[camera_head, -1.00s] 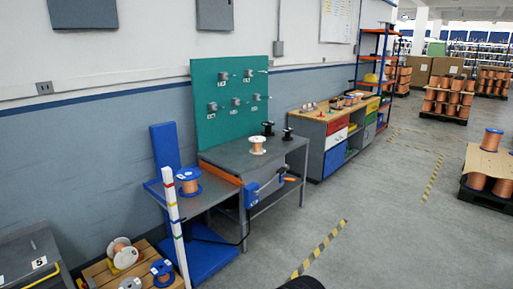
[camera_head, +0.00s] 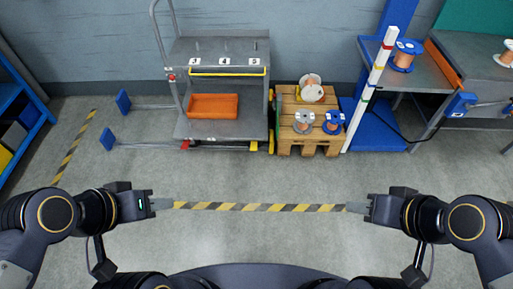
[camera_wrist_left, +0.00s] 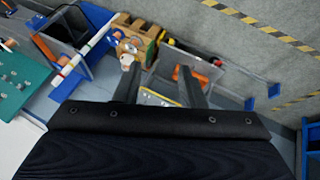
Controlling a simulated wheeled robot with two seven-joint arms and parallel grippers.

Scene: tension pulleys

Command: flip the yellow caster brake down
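A grey two-shelf cart (camera_head: 222,52) stands against the wall, left of the middle in the head view. A small yellow piece (camera_head: 254,146), which looks like the caster brake, sits low at the cart's front right corner. Its tilt is too small to tell. My left gripper (camera_head: 164,204) is in front of the cart, well short of it and empty. In the left wrist view its fingers (camera_wrist_left: 158,82) are spread, with the cart (camera_wrist_left: 208,72) far beyond. My right gripper (camera_head: 358,208) is empty, at the right and apart from everything; its fingers are seen edge-on.
An orange bin (camera_head: 213,106) sits on the cart's lower shelf. A wooden pallet (camera_head: 290,142) with several spools stands close to the cart's right side. Blue stops (camera_head: 107,139) lie to its left. Floor with a striped line (camera_head: 260,207) is clear in front.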

